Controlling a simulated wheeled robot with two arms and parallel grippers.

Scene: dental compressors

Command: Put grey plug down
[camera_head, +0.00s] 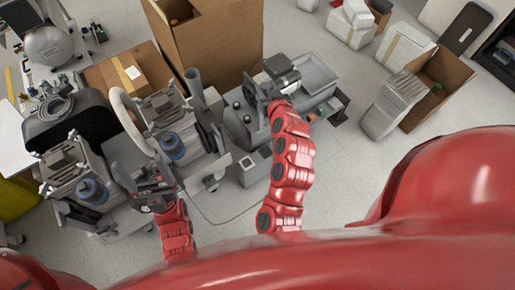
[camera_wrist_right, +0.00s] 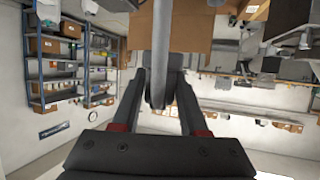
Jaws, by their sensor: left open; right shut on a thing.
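My right gripper (camera_head: 264,92) is over the compressor unit (camera_head: 243,125) in the middle of the head view. In the right wrist view its two dark fingers (camera_wrist_right: 160,95) are closed on a long, narrow grey piece (camera_wrist_right: 159,60), which I take to be the grey plug. Its lower end lies between the fingers. In the head view the plug cannot be told apart from the gripper and the grey parts around it. My left gripper (camera_head: 150,187) is open and empty, beside the compressor with the blue filter (camera_head: 172,146).
Another compressor (camera_head: 80,175) stands at the left. A grey tray (camera_head: 312,72) is right of my right gripper. Tall cardboard boxes (camera_head: 215,40) stand behind. A thin cable (camera_head: 215,222) lies on the floor.

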